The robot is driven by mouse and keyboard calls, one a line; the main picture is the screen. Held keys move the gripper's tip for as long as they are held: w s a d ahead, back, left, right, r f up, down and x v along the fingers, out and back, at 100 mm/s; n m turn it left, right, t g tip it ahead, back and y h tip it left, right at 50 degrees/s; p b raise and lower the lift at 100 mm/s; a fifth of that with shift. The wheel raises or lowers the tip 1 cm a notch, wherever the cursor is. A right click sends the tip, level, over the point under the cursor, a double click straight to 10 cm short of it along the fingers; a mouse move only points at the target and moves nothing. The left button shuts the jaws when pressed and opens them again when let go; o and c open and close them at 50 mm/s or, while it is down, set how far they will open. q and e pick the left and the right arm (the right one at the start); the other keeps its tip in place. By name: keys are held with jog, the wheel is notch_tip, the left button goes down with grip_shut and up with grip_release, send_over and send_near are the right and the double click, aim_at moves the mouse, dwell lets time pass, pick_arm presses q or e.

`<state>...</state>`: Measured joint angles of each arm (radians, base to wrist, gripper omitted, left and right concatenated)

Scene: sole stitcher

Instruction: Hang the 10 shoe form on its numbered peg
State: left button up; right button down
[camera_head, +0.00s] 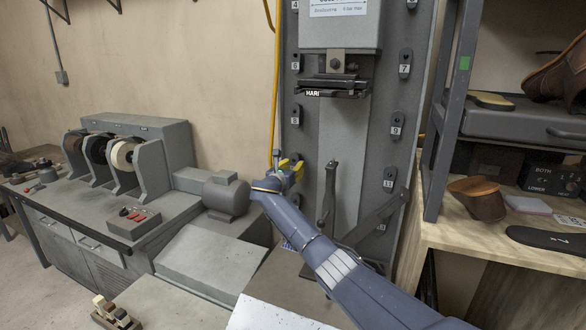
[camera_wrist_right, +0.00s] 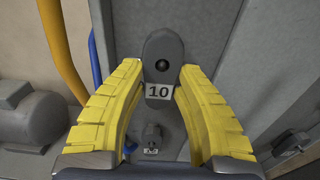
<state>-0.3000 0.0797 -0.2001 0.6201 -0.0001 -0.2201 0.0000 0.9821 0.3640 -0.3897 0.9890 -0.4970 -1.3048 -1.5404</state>
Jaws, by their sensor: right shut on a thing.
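The shoe form (camera_wrist_right: 160,48) is a dark grey, round-topped plate with a dark round hole and a white label reading 10. In the right wrist view it stands upright between the yellow fingers of my right gripper (camera_wrist_right: 162,72), which is shut on its sides. In the head view my right gripper (camera_head: 290,168) is at the left edge of the grey machine column, below peg 8 (camera_head: 296,113); I cannot make out the form there. I cannot tell whether a peg is in the hole. A small peg with a blurred label (camera_wrist_right: 152,135) shows below the form. My left gripper is not in view.
Pegs 7 (camera_head: 404,62), 9 (camera_head: 397,124) and 11 (camera_head: 389,178) line the column's right side. A yellow pipe (camera_head: 275,90) runs close left of my gripper. A metal lever (camera_head: 330,192) stands to its right. A bench with a grey motor (camera_head: 226,197) is at left.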

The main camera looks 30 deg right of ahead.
jog(key=shift+w+d, duration=0.25)
jog(key=shift+d, duration=0.15)
dwell(0.8)
